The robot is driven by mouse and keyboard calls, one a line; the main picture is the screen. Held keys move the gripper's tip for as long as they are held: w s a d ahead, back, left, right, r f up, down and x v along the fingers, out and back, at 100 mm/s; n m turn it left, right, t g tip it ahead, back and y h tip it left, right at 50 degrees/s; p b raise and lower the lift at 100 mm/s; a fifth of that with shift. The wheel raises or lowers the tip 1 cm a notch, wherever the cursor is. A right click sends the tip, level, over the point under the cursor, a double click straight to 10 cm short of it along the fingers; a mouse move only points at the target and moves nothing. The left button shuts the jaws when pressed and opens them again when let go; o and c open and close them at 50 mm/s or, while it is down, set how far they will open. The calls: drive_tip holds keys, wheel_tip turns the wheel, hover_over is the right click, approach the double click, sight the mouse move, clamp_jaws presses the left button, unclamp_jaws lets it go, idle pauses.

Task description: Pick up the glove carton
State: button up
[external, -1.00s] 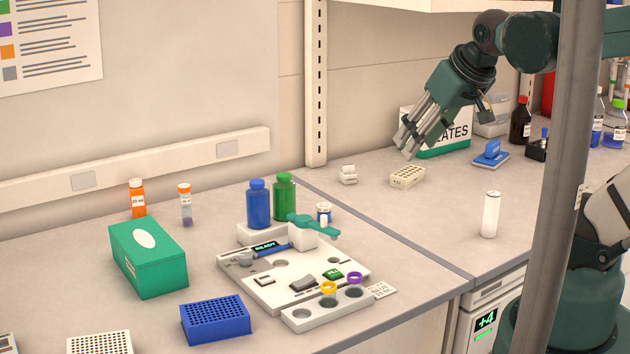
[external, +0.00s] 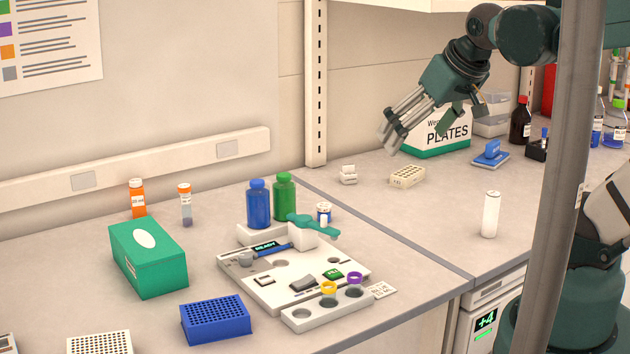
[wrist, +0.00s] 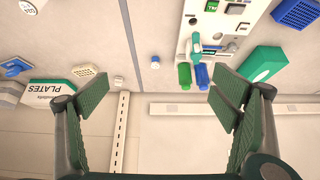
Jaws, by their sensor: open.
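The glove carton is the green box (external: 150,262) with a white oval on top, at the left of the bench in the external view. It also shows in the wrist view (wrist: 263,64) at the right, beyond the right finger. My gripper (external: 389,137) is open and empty, high above the back of the bench, to the right of the carton and well apart from it. In the wrist view my gripper (wrist: 150,100) has its two green-padded fingers spread wide with nothing between them.
A blue tube rack (external: 215,319) stands just right of the carton, and tubes with orange caps (external: 137,197) stand behind it. A white instrument (external: 295,280) with blue and green bottles (external: 284,196) lies between the carton and my arm. A plates box (external: 440,140) is behind my gripper.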

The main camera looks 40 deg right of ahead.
drive_tip(key=w+a+r+g+p, duration=0.1)
drive_tip(key=w+a+r, duration=0.1)
drive_tip(key=w+a, duration=0.4)
drive_tip(key=w+a+r+g+p, duration=0.1)
drive_tip(key=w+a+r, duration=0.15)
drive_tip(key=w, duration=0.55)
drive_tip(key=g+p, duration=0.5)
drive_tip(key=p, duration=0.1)
hover_over(145, 239)
drive_tip(key=f, duration=2.4)
drive_tip(key=shift+w+d, duration=0.1)
drive_tip(key=shift+d, duration=0.25)
drive_tip(key=shift+a+f, duration=0.4)
drive_tip(key=shift+f, duration=0.1)
drive_tip(key=shift+f, duration=0.1)
drive_tip(key=shift+f, duration=1.2)
